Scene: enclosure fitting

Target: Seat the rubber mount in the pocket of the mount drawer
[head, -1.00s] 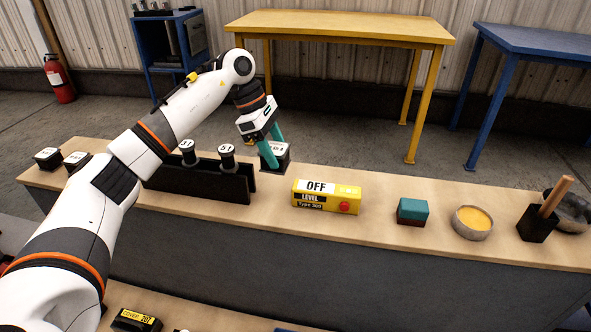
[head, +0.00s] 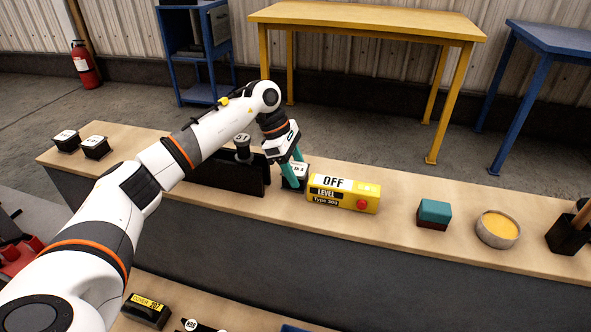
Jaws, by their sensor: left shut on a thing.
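My left gripper (head: 291,178) reaches over the wooden bench, with its teal fingers pointing down and shut on a dark block with a white label (head: 301,170). The block is between the black rack and the yellow box, low at the bench top. I cannot tell whether it touches the surface. It may be the rubber mount, but its label is partly covered by the fingers and too small to read. I cannot pick out the mount drawer or its pocket for certain. My right gripper is out of view.
A black rack (head: 240,177) with a knob (head: 243,148) stands left of the gripper. Close on the right is a yellow box reading OFF (head: 343,196). Farther right are a teal-topped block (head: 433,213) and a bowl (head: 498,229). Two dark labelled blocks (head: 95,147) sit far left.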

